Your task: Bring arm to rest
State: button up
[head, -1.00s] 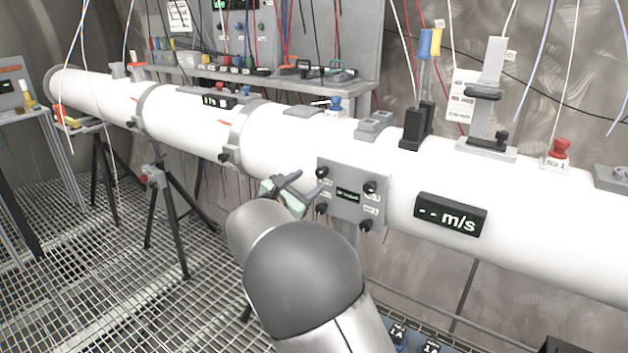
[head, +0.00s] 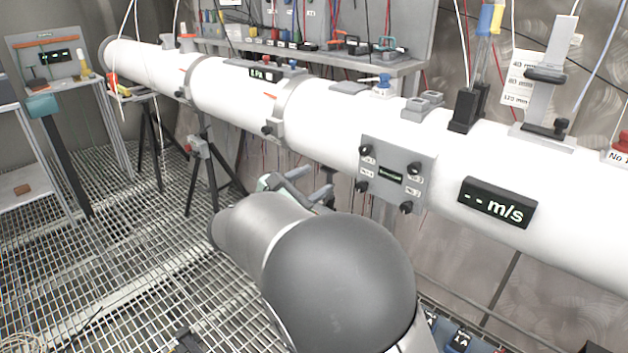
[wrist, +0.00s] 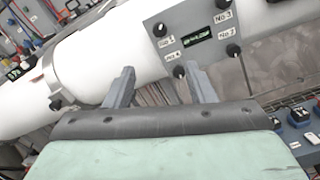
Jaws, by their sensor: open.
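My gripper (head: 309,182) is at the end of my grey arm in the head view, in front of the white pipe (head: 330,124) and left of a grey knob panel (head: 391,175). In the wrist view its two grey fingers (wrist: 161,86) stand apart with nothing between them. The knob panel also shows in the wrist view (wrist: 198,38), beyond the fingers, with several black knobs and a small green display. The fingers appear apart from the panel and pipe. My forearm hides part of the floor in the head view.
A black m/s display (head: 497,202) sits on the pipe at right. A black tripod (head: 205,172) stands under the pipe. A shelf (head: 320,65) with instruments runs behind it. Blue labelled units (head: 462,337) lie low at right. The grating floor (head: 130,260) at left is largely open.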

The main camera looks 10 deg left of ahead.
jog(key=s+d+f+m+g+p, duration=0.1)
jog(key=s+d+m+g, duration=0.25)
jog(key=d, duration=0.45)
jog(key=s+d+f+m+g+p, duration=0.15)
jog(key=d+m+g, duration=0.25)
jog(key=d, duration=0.5)
jog(key=s+d+f+m+g+p, duration=0.1)
jog(key=s+d+m+g, duration=0.3)
jog(key=d, duration=0.4)
jog(key=s+d+f+m+g+y+p, duration=0.1)
jog(key=s+d+m+g+y+p, duration=0.1)
jog(key=s+m+y, duration=0.2)
jog(key=s+d+f+m+g+y+p, duration=0.1)
jog(key=s+m+y, duration=0.4)
jog(key=s+m, duration=0.5)
jog(key=s+d+f+g, duration=0.1)
jog(key=s, duration=0.5)
jog(key=shift+s+p, duration=0.25)
jog(key=shift+p, duration=0.15)
jog(key=shift+f, duration=0.15)
